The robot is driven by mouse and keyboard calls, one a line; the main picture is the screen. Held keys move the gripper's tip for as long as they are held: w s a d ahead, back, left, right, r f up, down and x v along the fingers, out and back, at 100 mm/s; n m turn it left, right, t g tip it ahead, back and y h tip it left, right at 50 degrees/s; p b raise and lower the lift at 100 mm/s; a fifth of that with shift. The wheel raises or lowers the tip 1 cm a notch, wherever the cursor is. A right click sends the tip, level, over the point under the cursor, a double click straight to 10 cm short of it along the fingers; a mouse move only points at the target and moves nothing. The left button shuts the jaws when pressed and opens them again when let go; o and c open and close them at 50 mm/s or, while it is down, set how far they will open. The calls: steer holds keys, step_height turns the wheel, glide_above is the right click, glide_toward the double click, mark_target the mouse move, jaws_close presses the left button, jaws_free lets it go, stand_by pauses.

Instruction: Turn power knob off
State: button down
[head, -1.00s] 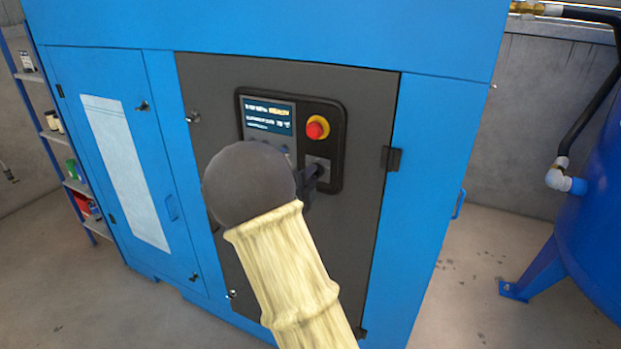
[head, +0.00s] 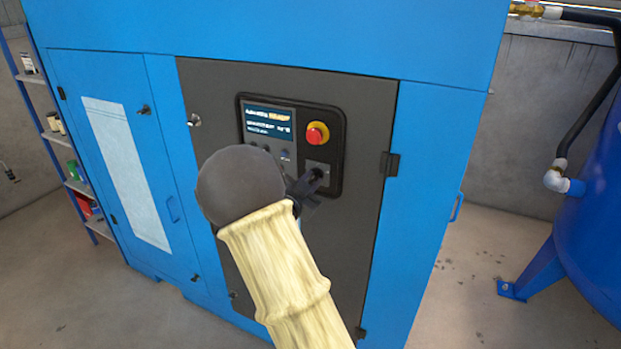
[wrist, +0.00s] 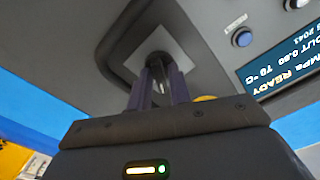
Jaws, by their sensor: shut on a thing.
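The power knob (head: 317,174) is a small dark knob on a grey square plate at the lower right of the control panel, below the red emergency button. My gripper (head: 311,181) reaches it from the lower left, fingertips at the knob. In the wrist view my gripper's two fingers (wrist: 160,85) are shut on the knob (wrist: 158,62), in front of its light plate (wrist: 160,45). The fingers cover much of the knob, so its exact pointing direction cannot be told.
A red emergency button (head: 317,133) on a yellow ring sits just above the knob. A lit display (head: 268,123) with small buttons is to its left. The blue cabinet (head: 430,150) surrounds the dark door (head: 350,240). A blue tank (head: 590,220) stands at the right.

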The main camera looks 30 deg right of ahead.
steer(key=n+p, duration=0.2)
steer(key=n, duration=0.1)
steer(key=shift+a+n, duration=0.1)
steer(key=shift+n, duration=0.2)
steer(key=shift+f+n+p, duration=0.15)
steer(key=shift+n+p, duration=0.45)
steer(key=shift+n, duration=0.6)
steer(key=shift+f, duration=0.1)
steer(key=c, duration=1.5)
jaws_free()
